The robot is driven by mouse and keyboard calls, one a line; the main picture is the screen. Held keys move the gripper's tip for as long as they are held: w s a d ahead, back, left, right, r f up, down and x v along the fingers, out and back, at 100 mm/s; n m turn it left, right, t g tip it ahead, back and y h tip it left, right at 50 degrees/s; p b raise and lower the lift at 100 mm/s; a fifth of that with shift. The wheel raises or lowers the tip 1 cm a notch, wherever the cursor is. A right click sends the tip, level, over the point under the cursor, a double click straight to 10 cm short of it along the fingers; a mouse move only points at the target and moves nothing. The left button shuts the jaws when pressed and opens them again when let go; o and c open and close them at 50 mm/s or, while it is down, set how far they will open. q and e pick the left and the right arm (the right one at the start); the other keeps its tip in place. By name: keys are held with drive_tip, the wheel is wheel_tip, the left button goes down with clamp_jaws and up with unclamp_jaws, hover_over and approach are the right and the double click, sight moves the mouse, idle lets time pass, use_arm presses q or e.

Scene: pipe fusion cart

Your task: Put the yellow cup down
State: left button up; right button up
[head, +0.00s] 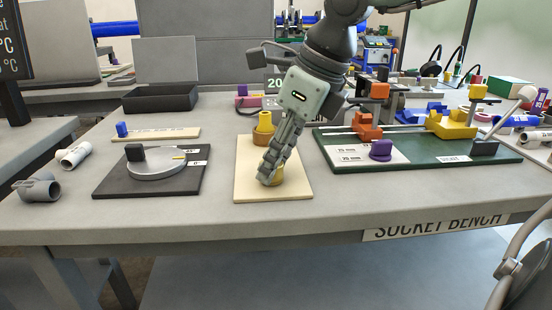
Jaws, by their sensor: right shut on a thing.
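The gripper reaches down from the top and is shut on the cup. The cup is low over the front half of a cream board (248,150); I cannot tell whether it touches the board. Another yellow piece (264,127) stands upright at the back of the same board. My left gripper is not in view.
Left of the board is a dark plate with a grey disc (155,165). To the right is a green base (440,160) with orange, yellow and purple parts. Grey fittings (38,187) lie at the left. The bench front (270,220) is clear.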

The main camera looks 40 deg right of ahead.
drive_tip(key=shift+f, duration=0.15)
drive_tip(key=o, duration=1.2)
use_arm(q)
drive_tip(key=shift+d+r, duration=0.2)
use_arm(e)
drive_tip(key=shift+r, duration=0.5)
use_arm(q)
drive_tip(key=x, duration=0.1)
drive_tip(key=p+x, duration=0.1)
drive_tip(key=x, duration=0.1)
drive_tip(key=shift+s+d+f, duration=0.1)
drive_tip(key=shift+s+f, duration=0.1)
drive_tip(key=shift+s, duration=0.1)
use_arm(e)
drive_tip(key=v, duration=1.1)
drive_tip(key=shift+s+r, duration=0.2)
